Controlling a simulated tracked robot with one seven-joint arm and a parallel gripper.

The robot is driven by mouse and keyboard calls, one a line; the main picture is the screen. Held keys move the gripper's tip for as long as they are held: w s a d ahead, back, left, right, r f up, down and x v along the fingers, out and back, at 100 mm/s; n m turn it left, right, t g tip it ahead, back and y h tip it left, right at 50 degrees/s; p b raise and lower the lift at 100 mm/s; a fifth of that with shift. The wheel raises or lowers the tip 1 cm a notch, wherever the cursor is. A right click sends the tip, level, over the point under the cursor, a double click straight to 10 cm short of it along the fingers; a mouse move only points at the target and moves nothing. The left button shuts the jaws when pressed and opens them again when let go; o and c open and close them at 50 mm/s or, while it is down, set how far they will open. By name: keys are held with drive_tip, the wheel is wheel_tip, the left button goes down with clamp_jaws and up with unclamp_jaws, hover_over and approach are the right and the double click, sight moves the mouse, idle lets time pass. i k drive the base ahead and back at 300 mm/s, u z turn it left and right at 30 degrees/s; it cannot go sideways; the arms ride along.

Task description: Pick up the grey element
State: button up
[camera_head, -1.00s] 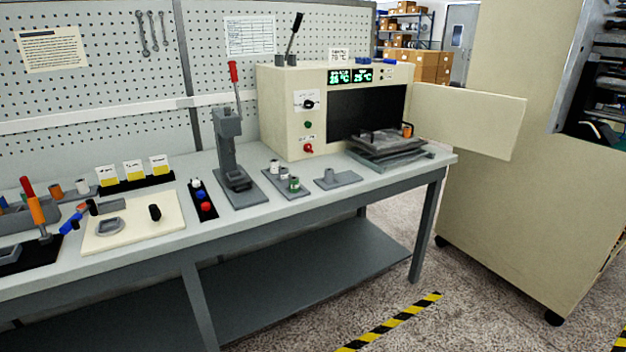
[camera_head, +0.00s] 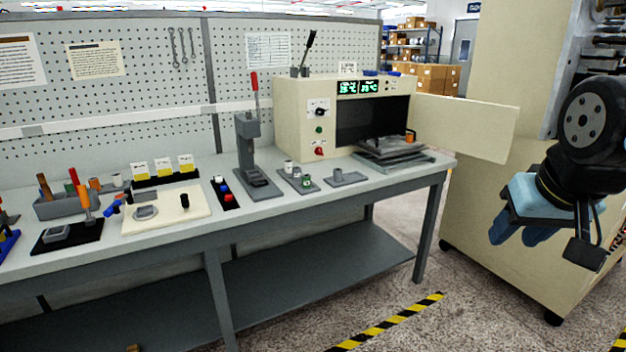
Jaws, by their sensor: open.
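More than one grey piece is in view, and I cannot tell which one is the grey element. A grey ring-like piece (camera_head: 145,212) lies on the cream board (camera_head: 168,222) at the left of the bench. Small light grey cylinders (camera_head: 288,167) stand on a grey plate (camera_head: 300,186) near the middle. A grey block with a short post (camera_head: 338,175) sits to the right of that plate. My gripper (camera_head: 519,234), with blue fingers, hangs at the right, in front of the beige cabinet. It is open and empty, far from the bench pieces.
A lever press (camera_head: 248,150) with a red handle stands mid-bench. Behind it is a beige oven (camera_head: 291,120) with its door (camera_head: 465,128) open to the right. A beige cabinet (camera_head: 470,210) stands right of the bench, with floor between.

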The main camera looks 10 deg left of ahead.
sight(338, 172)
drive_tip(key=u, duration=0.15)
drive_tip(key=i, duration=1)
drive_tip(key=z, duration=0.1)
